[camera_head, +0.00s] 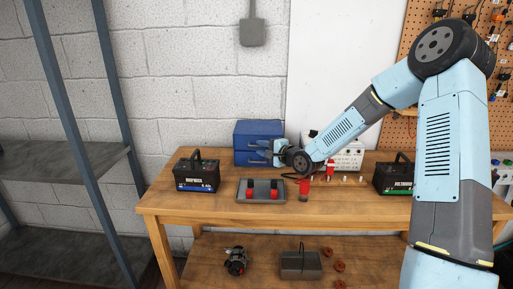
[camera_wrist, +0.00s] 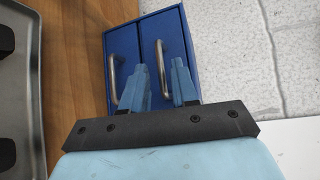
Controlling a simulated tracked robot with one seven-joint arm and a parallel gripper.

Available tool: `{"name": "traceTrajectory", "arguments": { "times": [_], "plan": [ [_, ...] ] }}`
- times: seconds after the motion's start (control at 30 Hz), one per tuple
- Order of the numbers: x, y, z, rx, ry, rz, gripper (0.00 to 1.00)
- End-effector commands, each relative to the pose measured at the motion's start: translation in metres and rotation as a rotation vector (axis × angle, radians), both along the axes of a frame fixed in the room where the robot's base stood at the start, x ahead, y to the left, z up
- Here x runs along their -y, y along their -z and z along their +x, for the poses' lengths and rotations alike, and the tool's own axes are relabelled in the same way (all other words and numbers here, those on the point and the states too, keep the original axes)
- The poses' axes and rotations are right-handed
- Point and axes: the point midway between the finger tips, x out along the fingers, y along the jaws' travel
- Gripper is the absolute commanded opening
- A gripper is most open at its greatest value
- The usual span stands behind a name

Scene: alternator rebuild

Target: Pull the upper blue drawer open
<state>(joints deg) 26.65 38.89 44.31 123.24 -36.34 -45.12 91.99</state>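A blue two-drawer cabinet (camera_head: 257,128) stands at the back of the workbench. In the wrist view it is turned sideways, with the upper drawer (camera_wrist: 176,28) on the right and the lower drawer (camera_wrist: 123,42) on the left. Both drawers look shut. Each has a metal bar handle; the upper handle (camera_wrist: 160,58) runs into the gap between my fingers. My gripper (camera_wrist: 164,74) is open, one finger on either side of that handle, with gaps showing. It also shows in front of the cabinet in the head view (camera_head: 266,151). Whether a finger touches the handle is unclear.
A black battery (camera_head: 197,173) stands left of the cabinet, and a grey tray (camera_head: 260,197) with red parts lies in front. A red cylinder (camera_head: 304,190) and a white box (camera_head: 348,158) are to the right. Another battery (camera_head: 394,176) stands further right.

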Motion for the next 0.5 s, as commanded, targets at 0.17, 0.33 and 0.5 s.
{"name": "traceTrajectory", "arguments": {
  "times": [0.17,0.33,0.5],
  "plan": [
    [-0.016,0.004,0.016,-0.001,-0.001,0.0,0.29],
    [-0.024,0.006,0.025,0.001,0.0,-0.001,0.29],
    [-0.025,0.006,0.027,-0.001,0.001,-0.001,0.29]
  ]
}}
